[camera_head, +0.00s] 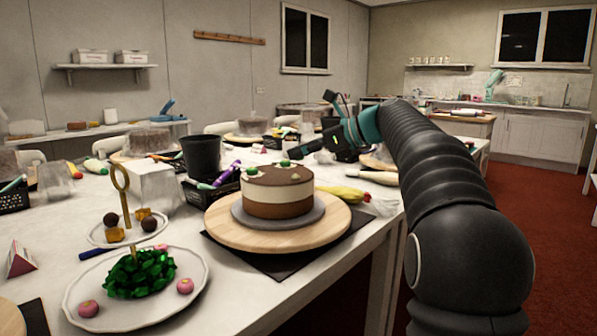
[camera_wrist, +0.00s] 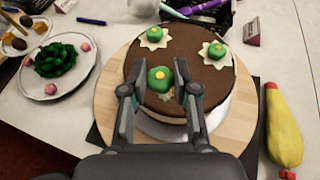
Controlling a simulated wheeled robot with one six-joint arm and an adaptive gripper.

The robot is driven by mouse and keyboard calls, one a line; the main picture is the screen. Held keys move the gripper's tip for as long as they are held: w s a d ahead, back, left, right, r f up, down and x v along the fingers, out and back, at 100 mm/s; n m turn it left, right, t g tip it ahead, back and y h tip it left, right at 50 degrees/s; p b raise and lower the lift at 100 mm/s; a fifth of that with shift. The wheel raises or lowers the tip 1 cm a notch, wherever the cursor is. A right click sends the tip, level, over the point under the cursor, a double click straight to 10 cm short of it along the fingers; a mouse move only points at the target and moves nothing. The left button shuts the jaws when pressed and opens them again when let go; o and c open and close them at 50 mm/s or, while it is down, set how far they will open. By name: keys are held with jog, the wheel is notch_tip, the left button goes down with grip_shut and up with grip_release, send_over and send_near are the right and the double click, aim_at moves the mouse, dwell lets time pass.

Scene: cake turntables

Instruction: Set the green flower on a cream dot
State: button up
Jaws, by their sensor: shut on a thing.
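The round cake (camera_head: 278,197) has a brown top and a cream middle band. It also fills the middle of the wrist view (camera_wrist: 190,88). My gripper (camera_wrist: 159,82) is over the near part of the cake top, its fingers either side of a green flower (camera_wrist: 160,79) with a yellow centre. Part of a pale cream dot (camera_wrist: 166,97) shows just below that flower; whether they touch is unclear. Two other green flowers sit on cream dots, one at the far left (camera_wrist: 153,35) and one at the far right (camera_wrist: 214,50).
The cake stands on a grey board on a wooden turntable (camera_head: 222,222) over a dark mat. A plate (camera_head: 185,310) with green curls and pink sweets is at the left. A yellow piping bag (camera_wrist: 282,125) lies at the right. A black cup (camera_head: 201,155) and basket stand behind.

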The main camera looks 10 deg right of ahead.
aim_at(299, 179)
jog(key=shift+w+a+f, duration=0.25)
jog(key=shift+w+f, duration=0.1)
jog(key=shift+w, duration=0.15)
jog(key=shift+f+b, duration=0.6)
jog(key=shift+f, duration=1.4)
jog(key=shift+f, duration=0.15)
jog(key=o, duration=0.8)
jog(key=shift+c, duration=0.2)
jog(key=shift+d+r, duration=0.1)
jog(key=shift+r, duration=0.1)
jog(key=p+v, duration=0.1)
jog(key=v, duration=1.1)
